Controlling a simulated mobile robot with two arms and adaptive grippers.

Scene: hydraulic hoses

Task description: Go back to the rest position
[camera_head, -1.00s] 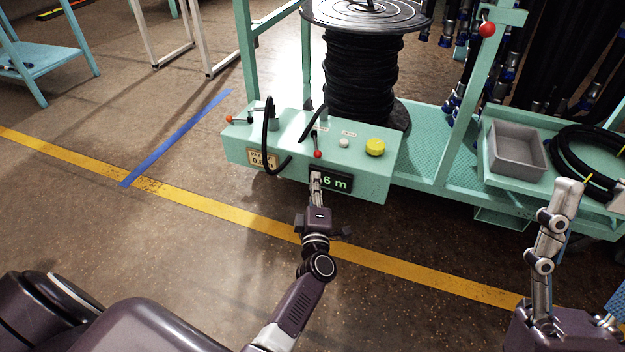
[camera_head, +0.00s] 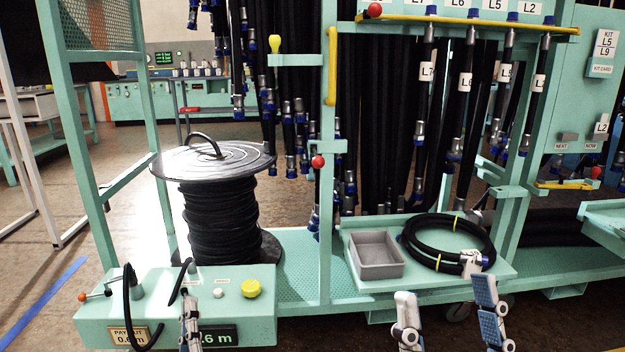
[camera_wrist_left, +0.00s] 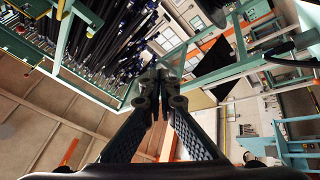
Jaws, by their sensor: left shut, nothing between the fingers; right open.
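My left gripper (camera_head: 190,318) shows at the bottom of the head view, in front of the green control box (camera_head: 255,308), partly covering its display. It is shut and empty. In the left wrist view its fingers (camera_wrist_left: 160,82) meet at the tips with nothing between them. My right gripper (camera_head: 446,290) is at the bottom right of the head view, its two fingers spread apart and nothing between them. It shows in front of the cart's lower shelf. Most of both arms is out of the frame.
A hose reel (camera_head: 222,215) stands on the green cart behind the control box. A grey bin (camera_head: 375,262) and a coiled black hose (camera_head: 450,250) lie on the shelf tray. Labelled hoses (camera_head: 425,100) hang behind. A yellow button (camera_head: 251,288) tops the box. Open floor lies left.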

